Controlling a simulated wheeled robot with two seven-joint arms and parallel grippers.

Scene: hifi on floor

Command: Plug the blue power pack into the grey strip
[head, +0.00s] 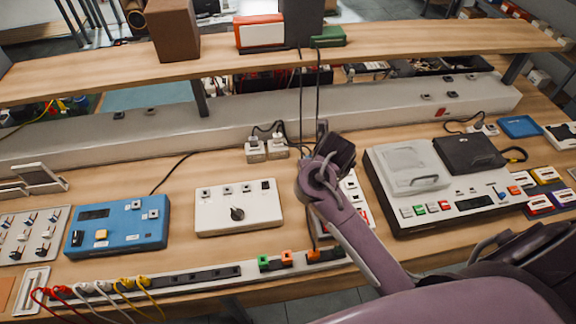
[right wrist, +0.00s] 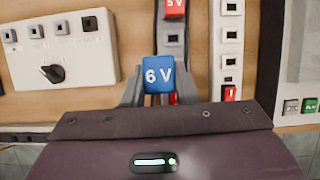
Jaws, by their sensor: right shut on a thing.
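My right gripper (right wrist: 158,93) is shut on the blue power pack (right wrist: 158,74), marked "6 V". Its fingers show on either side of the pack in the right wrist view. The grey strip (right wrist: 172,54) runs up the picture behind and above the pack, with a red pack (right wrist: 175,8) marked "5 V" on it farther up. The pack overlaps the strip's near part, so I cannot tell whether they touch. In the head view my right gripper (head: 326,162) is over the middle of the bench, and its arm hides the pack and most of the strip. My left gripper is not in view.
A white strip (right wrist: 229,50) with dark sockets and a red switch lies right of the grey strip. A white box with a knob (head: 238,207) stands left, and a large white device (head: 440,185) right. A rail with coloured leads (head: 200,275) runs along the front edge.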

